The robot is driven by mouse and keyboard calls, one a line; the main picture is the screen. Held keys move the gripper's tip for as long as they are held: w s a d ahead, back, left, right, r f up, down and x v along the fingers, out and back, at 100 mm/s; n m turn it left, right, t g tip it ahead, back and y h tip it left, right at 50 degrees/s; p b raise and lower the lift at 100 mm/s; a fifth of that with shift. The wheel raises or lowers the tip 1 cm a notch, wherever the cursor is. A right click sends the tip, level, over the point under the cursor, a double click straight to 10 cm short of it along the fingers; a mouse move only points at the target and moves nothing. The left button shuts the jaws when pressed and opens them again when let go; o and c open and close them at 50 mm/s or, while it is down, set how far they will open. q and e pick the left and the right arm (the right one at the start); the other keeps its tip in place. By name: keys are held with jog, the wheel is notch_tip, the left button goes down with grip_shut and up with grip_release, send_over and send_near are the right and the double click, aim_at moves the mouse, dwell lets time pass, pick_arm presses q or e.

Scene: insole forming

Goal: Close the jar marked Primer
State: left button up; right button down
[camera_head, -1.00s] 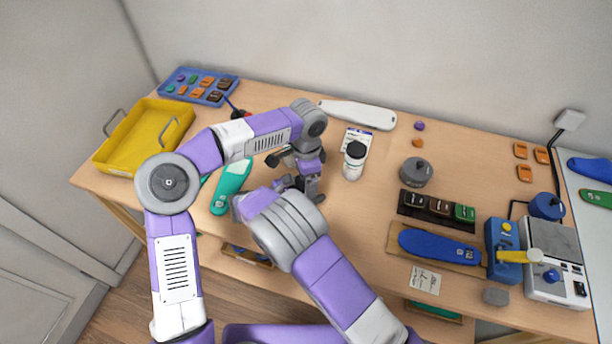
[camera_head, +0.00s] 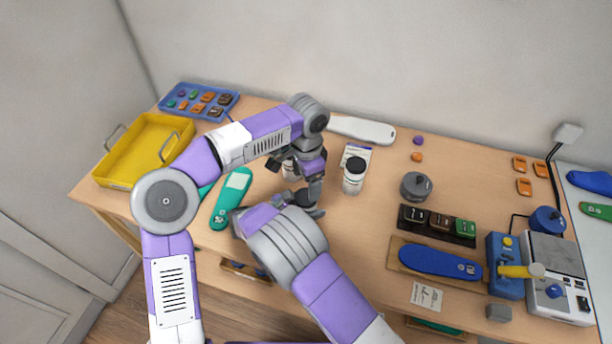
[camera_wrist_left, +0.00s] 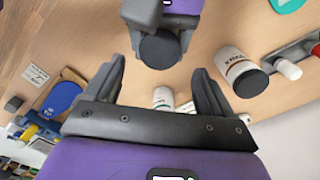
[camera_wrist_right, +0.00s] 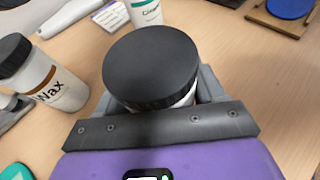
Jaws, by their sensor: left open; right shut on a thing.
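My right gripper (camera_wrist_right: 152,95) is shut on a white jar (camera_wrist_right: 187,99) with a wide black lid (camera_wrist_right: 150,65) on top. The jar's label is hidden, and I cannot tell whether the lid is fully tight. The lid also shows in the head view (camera_head: 305,197) and in the left wrist view (camera_wrist_left: 160,50). My left gripper (camera_wrist_left: 160,75) is open and empty, facing the lid from above, with its fingers apart on either side and clear of it. In the head view the left gripper partly covers this spot.
A black-lidded Wax jar (camera_wrist_right: 50,82) stands close by. Another black-lidded white jar (camera_head: 353,178), apparently labelled Cleaner, stands to the right. A teal insole (camera_head: 232,198) and yellow tray (camera_head: 118,182) lie left. Free table lies between the right-hand jar and the grey pot (camera_head: 416,187).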

aim_at(305, 196)
pick_arm(q)
notch_tip(305, 196, up, 2)
jog(key=n, duration=0.5)
jog(key=shift+r, duration=0.25)
jog(key=shift+f, duration=4)
jog(key=c, duration=1.1)
jog(key=m, duration=0.6)
jog(key=shift+a+m, duration=0.1)
jog(key=shift+m, duration=0.3)
